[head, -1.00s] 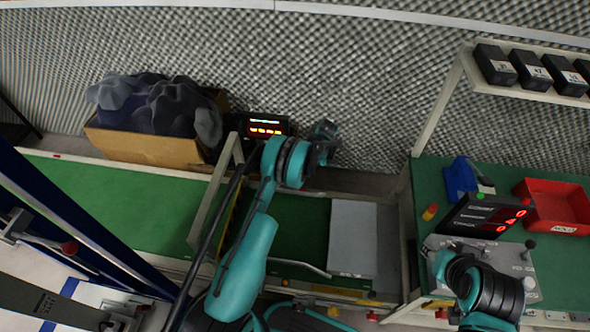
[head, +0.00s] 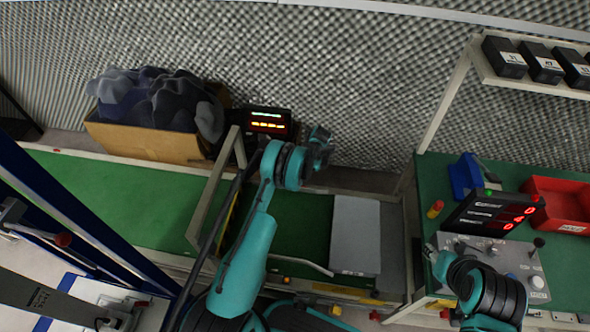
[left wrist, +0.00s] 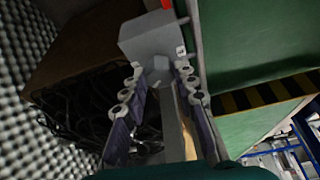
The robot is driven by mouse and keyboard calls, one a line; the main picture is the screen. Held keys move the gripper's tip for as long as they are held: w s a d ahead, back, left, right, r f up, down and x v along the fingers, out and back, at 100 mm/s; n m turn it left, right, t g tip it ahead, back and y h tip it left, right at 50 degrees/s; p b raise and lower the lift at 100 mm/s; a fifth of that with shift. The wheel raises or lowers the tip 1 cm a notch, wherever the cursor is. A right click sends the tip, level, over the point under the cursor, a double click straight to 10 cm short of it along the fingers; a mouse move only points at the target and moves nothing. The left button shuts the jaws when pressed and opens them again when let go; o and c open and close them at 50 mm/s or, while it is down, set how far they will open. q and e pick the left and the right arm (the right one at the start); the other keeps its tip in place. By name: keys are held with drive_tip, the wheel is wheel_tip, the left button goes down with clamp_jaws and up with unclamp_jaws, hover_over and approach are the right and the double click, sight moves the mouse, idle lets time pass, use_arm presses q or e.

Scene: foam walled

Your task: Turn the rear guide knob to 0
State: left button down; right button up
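In the left wrist view, a grey block (left wrist: 150,35) carries a small grey faceted knob (left wrist: 158,74) on the side facing me. My left gripper (left wrist: 159,72) is open, with one fingertip on each side of this knob. I cannot tell whether the fingertips touch it. No scale mark is readable there. In the head view, my left gripper (head: 320,150) is beyond the back edge of the green conveyor (head: 285,235), and the knob is hidden. My right gripper (head: 436,256) is at the left edge of the grey control panel (head: 530,265); its fingers are too small to judge.
A black display with red digits (head: 490,213) stands behind the panel, beside a red bin (head: 560,205) and a blue bin (head: 463,177). A lit display (head: 268,122) and a cardboard box (head: 140,142) of dark foam are at the back left.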

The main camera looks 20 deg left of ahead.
use_arm(q)
drive_tip(key=shift+m, duration=0.4)
drive_tip(key=m+t, duration=0.1)
drive_tip(key=m, duration=0.2)
drive_tip(key=shift+s+m+t, duration=0.15)
drive_tip(key=shift+m+t, duration=0.15)
drive_tip(key=shift+t, duration=0.1)
drive_tip(key=shift+m+t+h, duration=0.3)
drive_tip(key=shift+m+t, duration=0.2)
drive_tip(key=shift+m, duration=1.1)
drive_tip(key=c, duration=1.2)
unclamp_jaws()
